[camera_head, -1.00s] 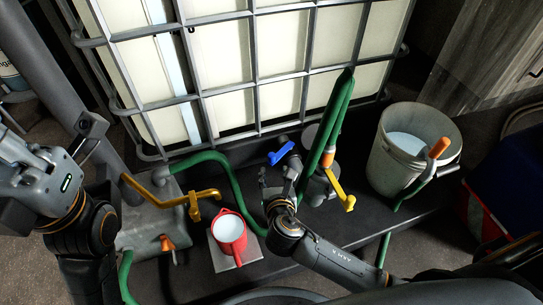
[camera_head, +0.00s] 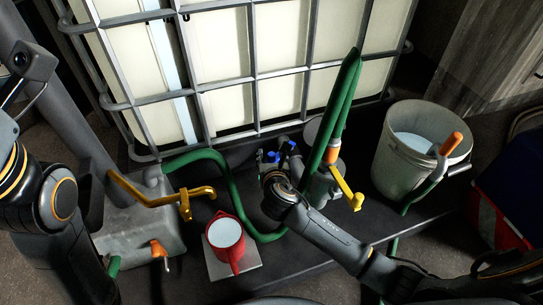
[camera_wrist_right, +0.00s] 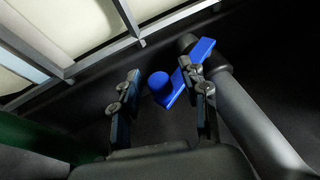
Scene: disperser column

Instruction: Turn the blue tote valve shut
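The blue tote valve handle (camera_head: 271,156) sits at the foot of the caged white tote (camera_head: 225,108), mostly hidden behind my right gripper (camera_head: 285,155) in the head view. In the right wrist view, the blue handle (camera_wrist_right: 186,76) is a flat bar with a round knob at its left, beside a grey pipe (camera_wrist_right: 255,120). My right gripper (camera_wrist_right: 165,108) has its two fingers apart, with the knob and lower bar showing between them and slightly beyond. I cannot tell whether a finger touches it. My left arm is at the left edge; its fingers are out of sight.
Green hoses (camera_head: 343,105) rise right of the valve, near a yellow lever (camera_head: 346,188). A white bucket (camera_head: 395,175) stands farther right. A red jug (camera_head: 236,254), a yellow pipe (camera_head: 150,200) and a grey box (camera_head: 130,235) are to the left.

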